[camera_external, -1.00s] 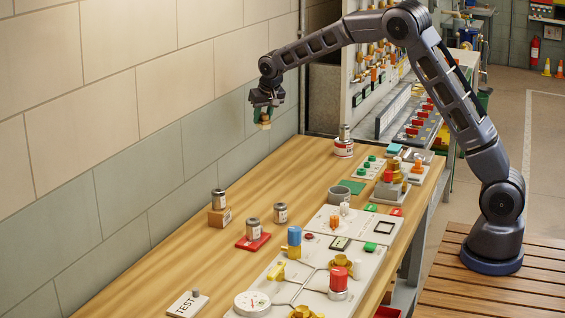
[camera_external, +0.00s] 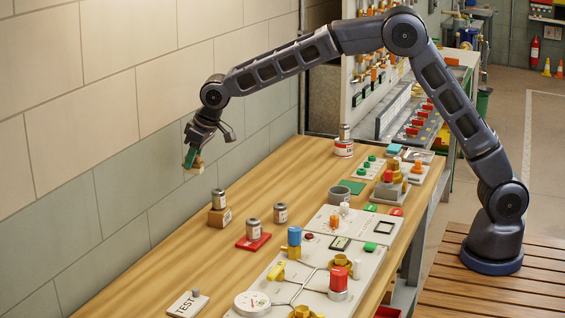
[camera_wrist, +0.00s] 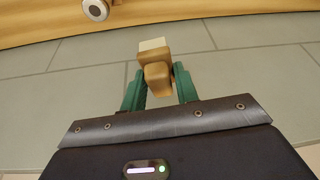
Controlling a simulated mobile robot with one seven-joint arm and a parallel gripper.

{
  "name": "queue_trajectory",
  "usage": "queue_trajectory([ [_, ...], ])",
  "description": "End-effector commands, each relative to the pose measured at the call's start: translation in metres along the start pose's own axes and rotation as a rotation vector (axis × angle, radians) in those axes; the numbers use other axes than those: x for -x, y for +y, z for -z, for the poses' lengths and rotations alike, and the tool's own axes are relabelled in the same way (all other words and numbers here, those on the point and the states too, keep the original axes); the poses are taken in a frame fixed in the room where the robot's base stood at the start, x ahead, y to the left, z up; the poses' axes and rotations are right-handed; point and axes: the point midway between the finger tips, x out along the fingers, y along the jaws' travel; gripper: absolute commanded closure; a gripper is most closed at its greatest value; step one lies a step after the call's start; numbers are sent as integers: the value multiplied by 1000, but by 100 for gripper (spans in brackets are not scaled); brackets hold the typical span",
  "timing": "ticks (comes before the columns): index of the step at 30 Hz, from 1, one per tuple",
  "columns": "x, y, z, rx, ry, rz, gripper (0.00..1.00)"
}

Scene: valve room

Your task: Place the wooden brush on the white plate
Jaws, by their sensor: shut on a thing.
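My gripper (camera_external: 190,155) is shut on the wooden brush (camera_external: 196,167) and holds it in the air near the wall, above the left back part of the table. In the wrist view the brush (camera_wrist: 156,72) sits between the green fingers of my gripper (camera_wrist: 158,84), with its pale end pointing away from the wrist. A small white plate marked TEST (camera_external: 182,307) lies flat at the table's front left, well below and apart from the brush. A grey piece stands on its corner.
Metal cans stand below, one on a wooden block (camera_external: 219,217) and one on a red plate (camera_external: 254,242). White panels with valves and a gauge (camera_external: 252,302) fill the table's right side. The tiled wall (camera_external: 100,140) is close behind. Bare table lies at the left.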

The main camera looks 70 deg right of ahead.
Motion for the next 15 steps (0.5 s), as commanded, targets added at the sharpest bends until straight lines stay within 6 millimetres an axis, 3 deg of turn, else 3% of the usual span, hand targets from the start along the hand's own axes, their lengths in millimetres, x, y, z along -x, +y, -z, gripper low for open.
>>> queue_trajectory([
  [1, 2, -25, -3, 38, 0, 17, 93],
  [3, 5, -56, -7, 88, 0, 37, 93],
  [15, 30, -225, -48, 371, -1, 155, 93],
])
